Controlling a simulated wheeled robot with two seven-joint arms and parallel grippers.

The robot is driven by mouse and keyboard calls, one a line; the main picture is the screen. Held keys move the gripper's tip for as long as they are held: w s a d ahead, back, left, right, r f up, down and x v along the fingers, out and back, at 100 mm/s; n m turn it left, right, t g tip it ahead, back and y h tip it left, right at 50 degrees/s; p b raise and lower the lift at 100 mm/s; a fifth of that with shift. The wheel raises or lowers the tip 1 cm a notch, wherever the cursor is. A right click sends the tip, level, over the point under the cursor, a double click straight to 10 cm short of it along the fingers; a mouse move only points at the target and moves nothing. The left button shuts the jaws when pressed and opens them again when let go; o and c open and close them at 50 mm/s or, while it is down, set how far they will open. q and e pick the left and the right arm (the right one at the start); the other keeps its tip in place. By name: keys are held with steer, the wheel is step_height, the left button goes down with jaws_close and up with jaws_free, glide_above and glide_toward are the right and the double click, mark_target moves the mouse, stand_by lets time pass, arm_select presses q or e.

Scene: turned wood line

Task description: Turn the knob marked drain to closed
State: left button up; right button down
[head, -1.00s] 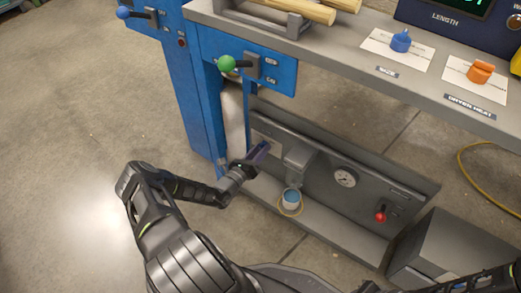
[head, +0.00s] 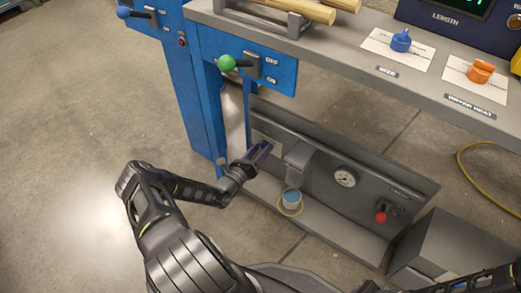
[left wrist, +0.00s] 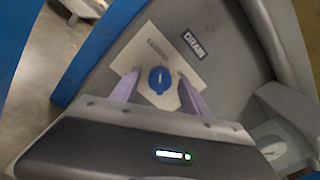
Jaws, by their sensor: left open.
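The drain knob (left wrist: 161,80) is round and blue with a white line on its face, which runs nearly up and down in the left wrist view. It sits on a pale plate (left wrist: 160,52) next to a DRAIN label (left wrist: 195,45). A smaller label (left wrist: 157,48) on the plate is too blurred to read. My left gripper (left wrist: 158,76) is open, with one finger on each side of the knob. I cannot tell whether the fingers touch it. In the head view my left gripper (head: 262,149) is at the low grey panel (head: 325,170) and hides the knob. My right gripper is out of view.
A grey box (head: 297,160) juts from the panel right of my left gripper, above a blue-topped cup (head: 291,197). A gauge (head: 345,177) and red lever (head: 380,216) are farther right. The bench top (head: 360,55) and green-knobbed lever (head: 228,63) are above.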

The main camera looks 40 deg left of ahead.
arm_select(q)
steer(key=s+p, duration=0.2)
steer(key=s, duration=0.6)
steer(key=shift+p, duration=0.3)
steer(key=shift+w+d, duration=0.1)
